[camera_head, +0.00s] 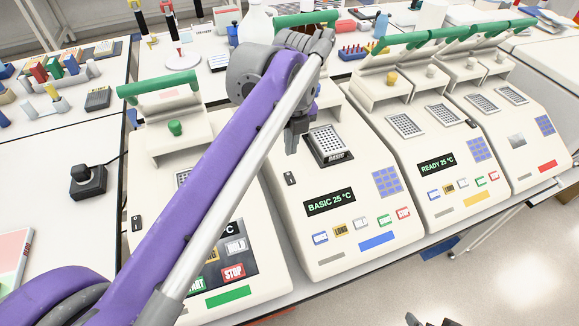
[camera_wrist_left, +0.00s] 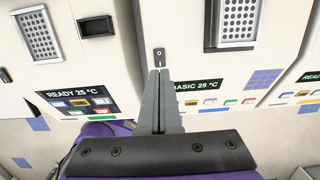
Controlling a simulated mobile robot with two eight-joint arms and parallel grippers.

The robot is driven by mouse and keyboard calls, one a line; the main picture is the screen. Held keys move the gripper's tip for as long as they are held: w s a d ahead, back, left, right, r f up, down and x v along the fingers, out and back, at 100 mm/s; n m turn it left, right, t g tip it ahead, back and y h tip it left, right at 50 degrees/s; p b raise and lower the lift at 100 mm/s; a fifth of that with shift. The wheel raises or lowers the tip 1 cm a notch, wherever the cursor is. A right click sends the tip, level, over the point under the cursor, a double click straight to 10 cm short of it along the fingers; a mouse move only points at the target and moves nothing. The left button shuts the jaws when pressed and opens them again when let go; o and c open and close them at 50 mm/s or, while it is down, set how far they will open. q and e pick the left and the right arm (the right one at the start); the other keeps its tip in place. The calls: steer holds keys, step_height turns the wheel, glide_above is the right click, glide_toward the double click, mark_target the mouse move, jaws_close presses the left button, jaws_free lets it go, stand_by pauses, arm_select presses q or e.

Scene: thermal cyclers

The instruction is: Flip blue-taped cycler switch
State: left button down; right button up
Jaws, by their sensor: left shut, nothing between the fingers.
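The blue-taped cycler (camera_head: 340,262) is the pale middle unit, with a "BASIC 25 °C" screen and a blue tape strip (camera_head: 377,241) on its front edge. My left gripper (camera_head: 291,150) is above and behind the switch in the head view, fingers shut and empty. In the left wrist view the shut fingertips (camera_wrist_left: 159,73) point at the switch (camera_wrist_left: 159,57), just short of it in the picture; contact cannot be told. Dark tips at the head view's bottom edge look like my right gripper (camera_head: 430,321), mostly cut off.
A green-taped cycler (camera_head: 150,150) stands at left, partly behind my left arm. A yellow-taped cycler (camera_head: 430,150) and a red-taped one (camera_head: 520,130) stand at right. Their raised lids have green handles. A black knob box (camera_head: 88,182) sits on the left bench.

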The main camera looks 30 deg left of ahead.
mark_target(289, 174)
arm_select(q)
steer(key=f, duration=0.8)
steer(key=shift+w+a+f, duration=0.3)
steer(key=shift+a, duration=0.05)
steer(key=shift+w+a+f+b, duration=0.1)
steer(key=shift+f+b, duration=0.2)
steer(key=shift+r, duration=0.1)
